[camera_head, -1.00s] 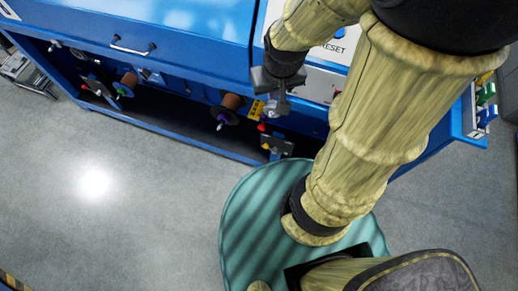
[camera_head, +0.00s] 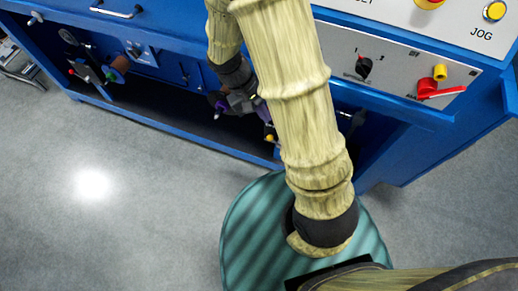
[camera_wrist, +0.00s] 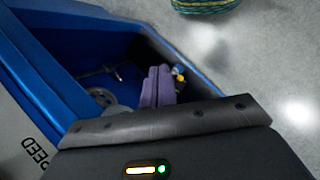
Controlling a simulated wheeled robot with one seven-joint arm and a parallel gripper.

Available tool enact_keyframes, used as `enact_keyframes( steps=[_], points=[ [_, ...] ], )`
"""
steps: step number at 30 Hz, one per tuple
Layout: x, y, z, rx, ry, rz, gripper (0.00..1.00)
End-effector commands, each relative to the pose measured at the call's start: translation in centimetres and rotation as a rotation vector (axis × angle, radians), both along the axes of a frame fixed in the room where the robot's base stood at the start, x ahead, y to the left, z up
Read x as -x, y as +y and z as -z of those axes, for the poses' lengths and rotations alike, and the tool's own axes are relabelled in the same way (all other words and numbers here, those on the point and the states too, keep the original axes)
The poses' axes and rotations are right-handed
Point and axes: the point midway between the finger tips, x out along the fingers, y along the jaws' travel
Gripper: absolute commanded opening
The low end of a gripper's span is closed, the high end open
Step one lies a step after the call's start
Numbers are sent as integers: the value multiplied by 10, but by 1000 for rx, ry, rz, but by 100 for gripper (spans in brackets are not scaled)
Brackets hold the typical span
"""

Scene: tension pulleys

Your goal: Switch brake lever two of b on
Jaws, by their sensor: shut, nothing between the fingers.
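My gripper (camera_head: 221,110) is shut and empty, with purple fingers, at the blue machine's lower opening. In the wrist view its fingertips (camera_wrist: 158,72) point into the blue-framed bay. Just right of them is a small part with yellow and blue knobs (camera_wrist: 179,74), partly hidden by the fingers; I cannot tell whether they touch. In the head view a yellow-knobbed lever part (camera_head: 270,136) shows right of my gripper, partly behind my arm. Which brake lever this is, and its setting, I cannot tell. A grey disc (camera_wrist: 103,97) lies left of the fingers.
Another pulley station with a brown spool (camera_head: 119,66) is at the left. The upper panel carries a black rotary switch (camera_head: 364,67) and a red handle (camera_head: 441,91). The blue frame edge (camera_head: 190,141) borders the bay. Grey floor (camera_head: 150,210) in front is clear.

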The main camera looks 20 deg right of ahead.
Motion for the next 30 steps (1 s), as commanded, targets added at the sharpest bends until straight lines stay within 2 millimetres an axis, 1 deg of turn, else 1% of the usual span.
enact_keyframes(
  steps=[1,3,10,15,17,18,23,24,26,30],
  points=[
    [-3,2,35,48,27,-21,0],
    [-7,3,60,118,55,-42,0],
    [-24,9,140,368,103,-126,0],
    [-40,18,198,564,94,-199,0],
    [-46,22,218,636,82,-227,0],
    [-50,25,231,682,71,-247,0],
    [-65,41,285,869,2,-330,0],
    [-69,46,298,915,-20,-352,0],
    [-74,55,318,983,-59,-386,0],
    [-84,77,365,1133,-168,-469,0]
  ],
)
